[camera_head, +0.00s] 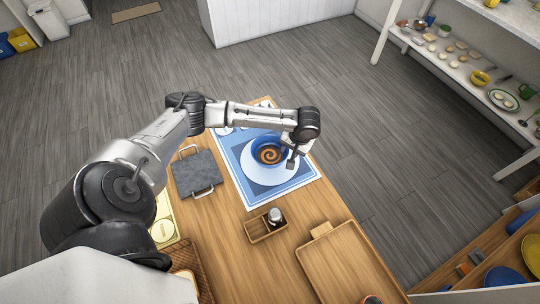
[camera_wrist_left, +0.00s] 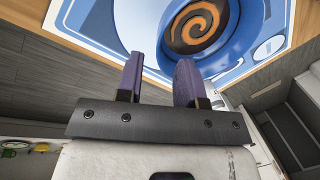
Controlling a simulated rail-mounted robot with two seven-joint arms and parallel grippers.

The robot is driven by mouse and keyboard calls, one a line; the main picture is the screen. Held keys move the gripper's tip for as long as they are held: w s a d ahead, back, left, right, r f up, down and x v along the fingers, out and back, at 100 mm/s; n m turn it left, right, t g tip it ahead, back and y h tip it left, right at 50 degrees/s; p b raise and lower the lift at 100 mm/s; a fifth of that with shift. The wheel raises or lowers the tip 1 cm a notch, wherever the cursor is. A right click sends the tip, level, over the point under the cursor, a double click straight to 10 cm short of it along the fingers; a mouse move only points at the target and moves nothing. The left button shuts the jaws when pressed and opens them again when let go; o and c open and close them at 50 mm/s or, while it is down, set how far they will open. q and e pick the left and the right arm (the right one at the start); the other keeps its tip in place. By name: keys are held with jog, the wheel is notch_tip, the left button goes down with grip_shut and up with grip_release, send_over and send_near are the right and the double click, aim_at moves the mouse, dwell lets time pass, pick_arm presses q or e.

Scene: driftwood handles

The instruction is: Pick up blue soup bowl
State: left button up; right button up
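The blue soup bowl (camera_head: 255,149) sits on a white plate on the blue-and-white mat. It holds dark soup with an orange swirl. My left gripper (camera_head: 292,161) is at the bowl's right side, close to its rim. In the left wrist view, the two purple fingers (camera_wrist_left: 160,78) stand apart with nothing between them. The bowl (camera_wrist_left: 228,58) lies just past the fingertips, more toward the right finger. I cannot tell whether a finger touches it. My right gripper is in neither view.
The white plate (camera_head: 262,176) lies on the mat (camera_head: 233,153). A grey slab with handles (camera_head: 194,174) is to the left. A small wooden caddy (camera_head: 258,228) and a wooden tray (camera_head: 345,268) are nearer on the table. A shelf with dishes (camera_head: 455,65) stands far right.

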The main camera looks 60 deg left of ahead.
pick_arm(q)
jog(key=shift+s+b+x, duration=0.2)
jog(key=shift+b+x, duration=0.7)
jog(key=shift+x, duration=1.85)
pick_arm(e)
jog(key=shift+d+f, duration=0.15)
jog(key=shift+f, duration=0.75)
pick_arm(q)
grip_shut()
